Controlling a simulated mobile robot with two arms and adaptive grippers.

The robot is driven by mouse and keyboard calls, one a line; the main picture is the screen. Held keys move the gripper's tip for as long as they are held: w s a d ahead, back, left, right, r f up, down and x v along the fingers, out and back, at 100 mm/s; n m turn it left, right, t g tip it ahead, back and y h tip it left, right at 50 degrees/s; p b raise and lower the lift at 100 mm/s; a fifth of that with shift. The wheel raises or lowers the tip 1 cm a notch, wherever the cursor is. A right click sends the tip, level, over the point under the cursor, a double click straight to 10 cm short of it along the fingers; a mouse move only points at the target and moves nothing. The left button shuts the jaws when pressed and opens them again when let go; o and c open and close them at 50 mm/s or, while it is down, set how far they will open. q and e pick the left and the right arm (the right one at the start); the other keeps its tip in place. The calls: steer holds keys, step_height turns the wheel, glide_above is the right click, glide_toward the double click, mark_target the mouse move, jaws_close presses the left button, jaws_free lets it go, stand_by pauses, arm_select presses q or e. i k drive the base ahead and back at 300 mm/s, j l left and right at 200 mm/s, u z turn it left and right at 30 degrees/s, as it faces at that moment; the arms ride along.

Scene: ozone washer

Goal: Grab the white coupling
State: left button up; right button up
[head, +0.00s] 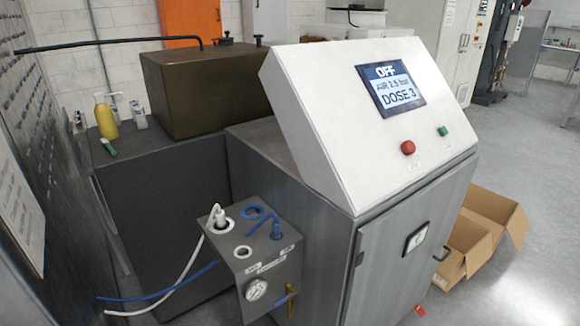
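The white coupling (219,216) stands upright in a round white-rimmed port on top of the small grey box at the front of the machine. A white hose (187,268) runs from it down to the lower left. A blue coupling (275,231) with a blue hose sits to its right on the same box. Neither of my grippers shows in the head view.
The small grey box (238,265) has an empty white ring, a gauge and a brass valve. The white control panel (330,125) reads OFF. A brown tank (190,90), yellow bottle (106,120) and cardboard boxes (470,245) stand around. Open floor lies right.

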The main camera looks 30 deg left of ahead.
mark_target(220, 219)
steer(key=u, duration=1.4)
